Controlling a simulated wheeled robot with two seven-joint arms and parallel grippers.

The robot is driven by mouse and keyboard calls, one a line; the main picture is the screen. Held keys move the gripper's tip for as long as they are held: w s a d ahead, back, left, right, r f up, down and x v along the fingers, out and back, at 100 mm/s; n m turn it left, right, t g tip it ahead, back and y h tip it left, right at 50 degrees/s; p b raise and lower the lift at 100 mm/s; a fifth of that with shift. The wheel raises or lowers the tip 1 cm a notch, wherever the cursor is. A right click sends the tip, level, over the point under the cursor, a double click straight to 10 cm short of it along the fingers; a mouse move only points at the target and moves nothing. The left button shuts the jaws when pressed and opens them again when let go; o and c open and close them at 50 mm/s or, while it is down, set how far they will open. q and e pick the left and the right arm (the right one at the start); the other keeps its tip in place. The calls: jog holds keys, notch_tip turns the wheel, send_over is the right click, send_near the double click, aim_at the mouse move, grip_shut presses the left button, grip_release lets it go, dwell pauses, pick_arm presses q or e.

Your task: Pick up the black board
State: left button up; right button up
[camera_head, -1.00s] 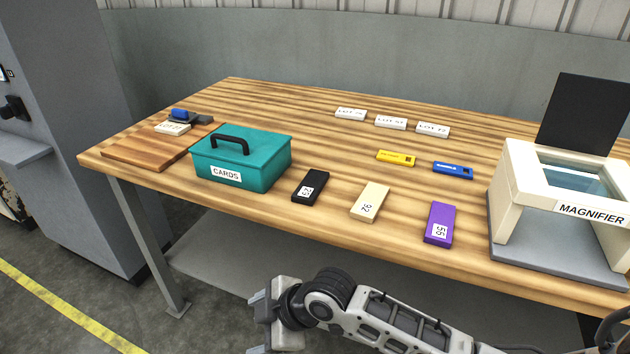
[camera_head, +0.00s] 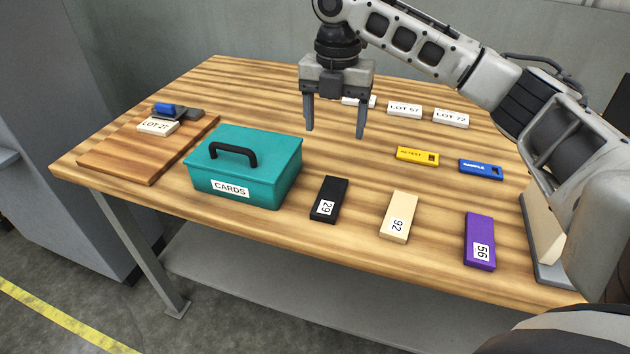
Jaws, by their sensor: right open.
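The black board (camera_head: 329,199) is a small flat black block with a white label reading 29. It lies on the wooden table between the teal box and the cream block. My right gripper (camera_head: 335,133) hangs above the table, behind the black board in the picture, with its two fingers pointing down, apart and empty. It does not touch the board. My left gripper is not in view.
A teal CARDS box (camera_head: 245,170) stands left of the board. A cream block (camera_head: 398,217) and a purple block (camera_head: 479,241) lie to its right. Yellow (camera_head: 417,155) and blue (camera_head: 480,168) tags lie behind. My right arm mostly hides the magnifier.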

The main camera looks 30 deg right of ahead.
send_over(332, 192)
notch_tip(332, 192, down, 6)
notch_tip(332, 192, down, 3)
jog(key=shift+s+f, duration=0.15)
jog(key=shift+f, duration=0.5)
jog(key=f, duration=0.4)
jog(key=shift+w+f, duration=0.2)
jog(key=shift+f, duration=0.2)
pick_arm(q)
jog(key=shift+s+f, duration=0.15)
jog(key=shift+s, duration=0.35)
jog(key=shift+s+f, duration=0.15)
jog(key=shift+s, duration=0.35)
pick_arm(e)
jog(key=c, duration=1.1)
